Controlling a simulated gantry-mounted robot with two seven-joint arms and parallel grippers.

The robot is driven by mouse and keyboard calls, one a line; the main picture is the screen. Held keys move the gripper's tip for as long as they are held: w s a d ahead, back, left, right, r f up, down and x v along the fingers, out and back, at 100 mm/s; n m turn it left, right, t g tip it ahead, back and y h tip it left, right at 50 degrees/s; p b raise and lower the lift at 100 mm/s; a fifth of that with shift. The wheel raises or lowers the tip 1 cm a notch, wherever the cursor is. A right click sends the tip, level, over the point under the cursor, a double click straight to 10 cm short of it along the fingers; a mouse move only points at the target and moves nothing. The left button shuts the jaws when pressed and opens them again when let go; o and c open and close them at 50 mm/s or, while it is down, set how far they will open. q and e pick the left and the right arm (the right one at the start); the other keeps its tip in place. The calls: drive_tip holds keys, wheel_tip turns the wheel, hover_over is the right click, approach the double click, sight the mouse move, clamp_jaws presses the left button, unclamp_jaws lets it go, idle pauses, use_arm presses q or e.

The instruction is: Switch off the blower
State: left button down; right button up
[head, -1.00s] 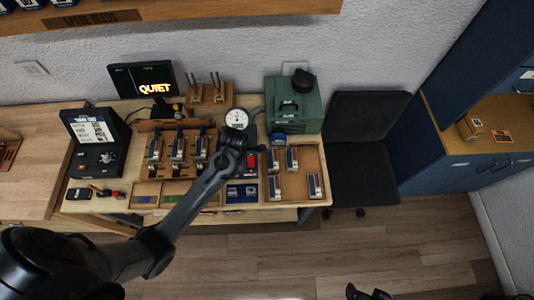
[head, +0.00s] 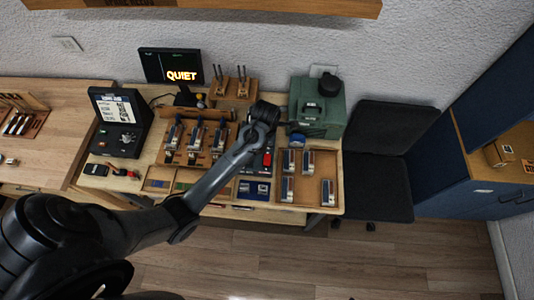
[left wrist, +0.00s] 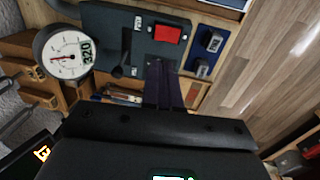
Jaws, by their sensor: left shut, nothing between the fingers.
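The green blower box (head: 312,122) stands at the back right of the bench, with a dark round part on top. In front of it a dark control panel carries a red switch (head: 267,158), partly beside my left arm. In the left wrist view the red switch (left wrist: 167,33) sits on the panel (left wrist: 100,18), near a black lever with a round knob (left wrist: 118,71). My left gripper (left wrist: 163,72) is shut and empty, its tips over the panel's edge, apart from the red switch in the picture. In the head view its fingers are hidden behind my wrist. My right gripper is out of view.
A round gauge (left wrist: 68,53) reading 320 stands beside the panel. A screen (head: 171,66) shows QUIET. Trays with metal-topped pieces (head: 307,183) lie on both sides of my arm. A black chair (head: 378,190) stands right of the bench.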

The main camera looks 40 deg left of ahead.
sight(267, 157)
use_arm(q)
drive_tip(key=f, duration=0.8)
drive_tip(key=w+f, duration=0.1)
drive_tip(key=f, duration=0.2)
drive_tip(key=shift+a+f+p, duration=0.35)
drive_tip(key=shift+a+f, duration=0.05)
drive_tip(key=shift+f, duration=0.6)
drive_tip(key=shift+w+a, duration=0.1)
drive_tip(key=shift+f, duration=0.2)
drive_tip(key=shift+w, duration=0.1)
